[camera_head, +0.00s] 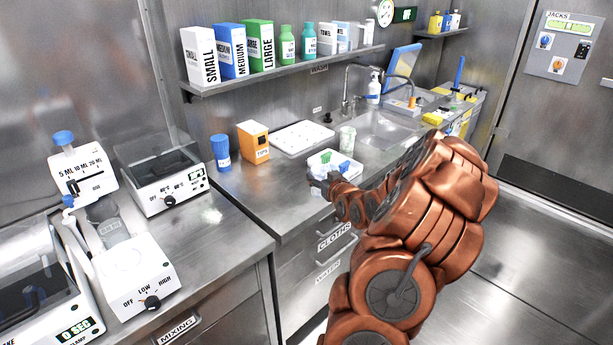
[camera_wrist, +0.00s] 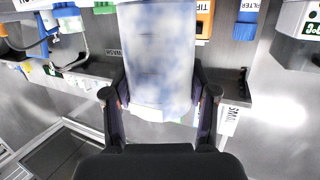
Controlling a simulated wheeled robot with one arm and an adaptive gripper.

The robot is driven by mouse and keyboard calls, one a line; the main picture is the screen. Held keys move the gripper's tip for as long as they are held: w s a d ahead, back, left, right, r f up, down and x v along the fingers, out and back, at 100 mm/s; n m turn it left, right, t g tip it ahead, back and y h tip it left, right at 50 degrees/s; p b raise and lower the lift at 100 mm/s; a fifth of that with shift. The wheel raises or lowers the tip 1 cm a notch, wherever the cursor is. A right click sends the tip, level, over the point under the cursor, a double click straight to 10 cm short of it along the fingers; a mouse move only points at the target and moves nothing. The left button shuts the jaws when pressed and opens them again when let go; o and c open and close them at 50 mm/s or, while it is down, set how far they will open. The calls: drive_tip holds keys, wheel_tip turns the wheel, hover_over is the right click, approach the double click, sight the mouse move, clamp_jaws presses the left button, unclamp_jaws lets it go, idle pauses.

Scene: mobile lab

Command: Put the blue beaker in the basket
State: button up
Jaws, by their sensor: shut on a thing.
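My gripper (camera_head: 322,182) is at the front edge of the counter, beside a small white basket (camera_head: 319,163) with blue and green things in it. In the wrist view my gripper (camera_wrist: 158,84) is shut on the blue beaker (camera_wrist: 157,50), a pale, cloudy blue-white cylinder between the two fingers. In the head view the held beaker is mostly hidden by my gripper and too small to make out clearly. I cannot tell from these views how high it is above the counter.
A clear cup (camera_head: 347,139) stands behind the basket. A white tray (camera_head: 302,137), an orange tips box (camera_head: 253,142) and a blue filter container (camera_head: 220,153) stand farther left. The sink (camera_head: 385,128) is behind to the right. The counter front left of my gripper is clear.

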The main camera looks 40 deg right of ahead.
drive_tip(key=shift+w+d+f+p, duration=0.15)
drive_tip(key=shift+w+f+p, duration=0.4)
drive_tip(key=shift+w, duration=0.55)
drive_tip(key=shift+w+d+f+p, duration=0.1)
drive_tip(key=shift+w+f+p, duration=0.4)
drive_tip(key=shift+w, duration=0.65)
drive_tip(key=shift+w+d+f+p, duration=0.15)
drive_tip(key=shift+w+f+p, duration=0.15)
drive_tip(key=shift+w+f, duration=0.6)
drive_tip(key=shift+w, duration=0.2)
drive_tip(key=shift+f, duration=0.15)
drive_tip(key=shift+f, duration=0.15)
drive_tip(key=o, duration=1.1)
